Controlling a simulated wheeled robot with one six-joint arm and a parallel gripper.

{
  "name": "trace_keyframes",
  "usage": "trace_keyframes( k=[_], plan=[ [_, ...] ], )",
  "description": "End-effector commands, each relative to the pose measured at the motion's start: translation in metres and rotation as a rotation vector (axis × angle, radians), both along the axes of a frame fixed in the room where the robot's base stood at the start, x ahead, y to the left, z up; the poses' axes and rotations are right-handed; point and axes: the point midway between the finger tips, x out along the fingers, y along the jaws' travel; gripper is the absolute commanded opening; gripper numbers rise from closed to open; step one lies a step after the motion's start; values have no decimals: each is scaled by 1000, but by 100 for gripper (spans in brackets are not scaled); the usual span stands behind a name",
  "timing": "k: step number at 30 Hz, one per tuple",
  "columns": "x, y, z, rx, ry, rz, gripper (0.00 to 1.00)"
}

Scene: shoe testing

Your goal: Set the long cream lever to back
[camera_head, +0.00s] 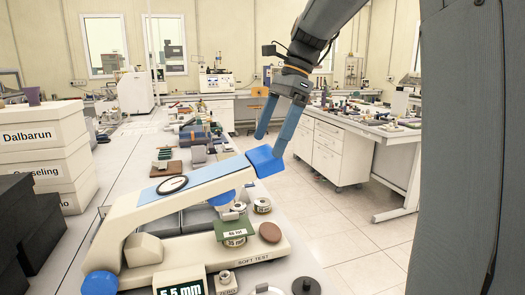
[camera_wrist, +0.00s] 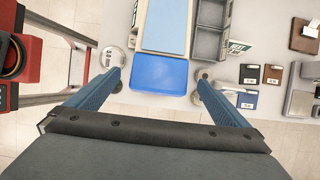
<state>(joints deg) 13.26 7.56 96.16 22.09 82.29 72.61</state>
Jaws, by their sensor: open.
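The long cream lever (camera_head: 135,209) belongs to a cream soft tester (camera_head: 190,253) on the bench. It rises from a blue knob at lower left towards the upper right, with a pale blue top strip, a round dial and a blue end grip (camera_head: 264,161). My gripper (camera_head: 269,145) is open, its two blue fingers pointing down at that end grip. In the wrist view the grip (camera_wrist: 158,75) lies between the spread fingers (camera_wrist: 158,80), with a gap on each side. I cannot tell whether the right finger touches it in the head view.
White labelled boxes (camera_head: 40,142) and black boxes (camera_head: 22,222) stand at the left. Small weights (camera_head: 262,206) and a brown disc (camera_head: 270,232) sit by the tester. Several small items lie further back on the bench. Open floor (camera_head: 335,215) lies to the right.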

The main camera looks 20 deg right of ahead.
Motion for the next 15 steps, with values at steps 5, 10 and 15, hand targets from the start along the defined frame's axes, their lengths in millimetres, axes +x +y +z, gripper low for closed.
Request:
trace_keyframes(
  k=[5, 10, 15],
  plan=[
    [-1, 11, -25, 1, 2, 1, 100],
    [0, 17, -39, 0, 2, 1, 100],
    [0, 18, -44, 0, 0, 0, 100]
  ],
)
